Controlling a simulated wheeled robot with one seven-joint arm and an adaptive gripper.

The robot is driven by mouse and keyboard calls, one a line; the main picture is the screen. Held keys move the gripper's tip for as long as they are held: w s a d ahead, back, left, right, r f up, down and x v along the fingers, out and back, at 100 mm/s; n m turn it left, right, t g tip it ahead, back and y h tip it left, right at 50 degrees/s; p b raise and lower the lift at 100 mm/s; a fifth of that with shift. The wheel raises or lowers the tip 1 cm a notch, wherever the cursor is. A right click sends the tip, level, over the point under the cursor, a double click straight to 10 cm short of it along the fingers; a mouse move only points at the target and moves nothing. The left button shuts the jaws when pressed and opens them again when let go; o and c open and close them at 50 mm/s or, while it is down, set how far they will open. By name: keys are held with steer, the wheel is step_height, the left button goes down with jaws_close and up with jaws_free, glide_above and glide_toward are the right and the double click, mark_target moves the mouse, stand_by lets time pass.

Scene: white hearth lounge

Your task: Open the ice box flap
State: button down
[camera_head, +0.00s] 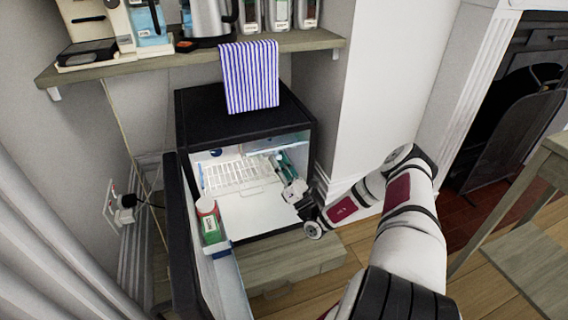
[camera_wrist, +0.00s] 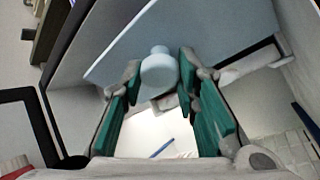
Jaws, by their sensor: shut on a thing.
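The small black fridge (camera_head: 245,120) stands with its door (camera_head: 180,235) swung open to the left. The ice box flap is a pale blue panel high inside at the right (camera_head: 285,143); it fills the upper part of the wrist view (camera_wrist: 225,40). A round pale blue knob (camera_wrist: 159,72) sticks out from it. My gripper (camera_head: 279,160) reaches into the fridge from the right. Its green-padded fingers are shut on the knob, one on each side, in the wrist view (camera_wrist: 160,88). How far the flap is tilted is hard to tell.
A white wire shelf (camera_head: 232,175) lies inside the fridge. A wooden table (camera_head: 530,250) stands at the right.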

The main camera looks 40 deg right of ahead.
steer(key=shift+f+n+t+y+b, duration=0.5)
steer(key=shift+f+n+b, duration=0.1)
steer(key=shift+b, duration=0.15)
steer(key=c, duration=1.2)
jaws_free()
steer(key=shift+w, duration=0.1)
steer(key=shift+r, duration=0.15)
